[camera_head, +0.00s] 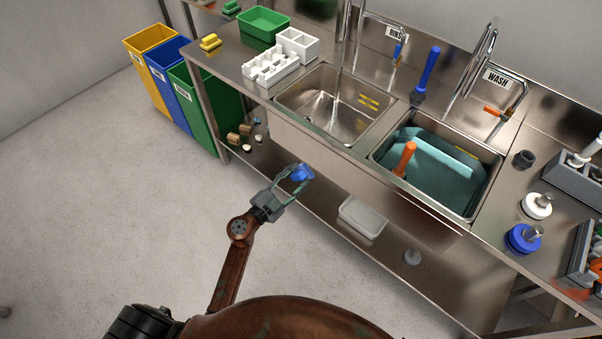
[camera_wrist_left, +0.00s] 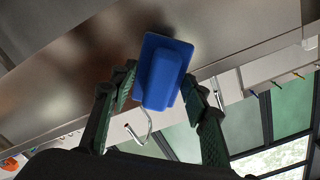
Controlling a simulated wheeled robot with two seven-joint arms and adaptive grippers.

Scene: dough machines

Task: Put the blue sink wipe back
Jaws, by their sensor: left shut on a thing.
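The blue sink wipe (camera_head: 302,173) is a small blue block held between the fingers of my left gripper (camera_head: 293,180), in front of the rinse sink's front panel. In the left wrist view the wipe (camera_wrist_left: 163,80) shows as a blue block with a wider flat base, between the green-padded fingers of my left gripper (camera_wrist_left: 160,90). The gripper is shut on it. My right gripper is not in view.
The rinse sink (camera_head: 290,100) has running water; the wash sink (camera_head: 475,205) holds teal water and an orange-handled tool (camera_head: 404,158). A white rack (camera_head: 270,66) and green tub (camera_head: 263,27) stand left. A lower shelf (camera_head: 320,205) runs beneath; bins (camera_head: 205,110) stand left.

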